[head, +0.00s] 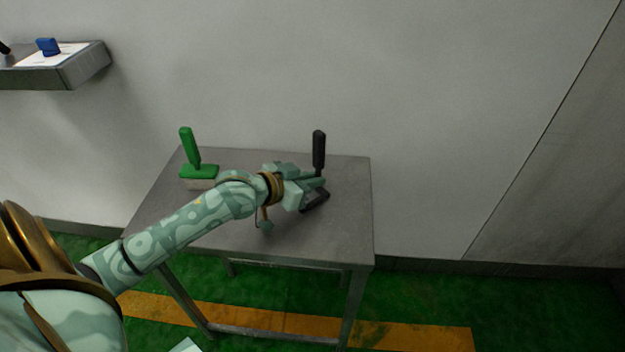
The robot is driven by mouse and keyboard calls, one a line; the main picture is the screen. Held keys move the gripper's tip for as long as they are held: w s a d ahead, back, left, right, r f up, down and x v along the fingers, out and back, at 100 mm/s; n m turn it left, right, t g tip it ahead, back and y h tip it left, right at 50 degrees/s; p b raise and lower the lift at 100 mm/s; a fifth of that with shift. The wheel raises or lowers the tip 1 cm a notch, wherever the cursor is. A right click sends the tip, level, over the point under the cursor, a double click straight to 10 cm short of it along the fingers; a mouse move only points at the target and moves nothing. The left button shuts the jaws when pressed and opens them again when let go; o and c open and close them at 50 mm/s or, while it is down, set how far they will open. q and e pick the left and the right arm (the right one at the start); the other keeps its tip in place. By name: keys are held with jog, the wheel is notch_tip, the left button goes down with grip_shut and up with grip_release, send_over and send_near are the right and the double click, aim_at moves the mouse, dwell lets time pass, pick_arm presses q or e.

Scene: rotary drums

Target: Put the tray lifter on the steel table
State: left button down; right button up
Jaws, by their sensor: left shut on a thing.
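The tray lifter, a tool with an upright black handle (319,150) and a dark flat foot (315,201), is at the right part of the steel table (335,235). My left gripper (314,184) is shut on it low on the handle, just above the foot. The handle stands nearly vertical. The foot appears at the tabletop, but I cannot tell whether it touches. My fingers hide part of the tool's lower end. My right gripper is not in view.
A green-handled brush (197,168) stands on the table's back left corner. The front and right of the tabletop are bare. A wall shelf (85,66) at the upper left holds a blue object (47,46) on a white sheet. The wall is close behind the table.

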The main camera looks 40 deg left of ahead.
pick_arm(q)
jog(key=c, duration=1.5)
grip_release()
jog(key=shift+r, duration=0.1)
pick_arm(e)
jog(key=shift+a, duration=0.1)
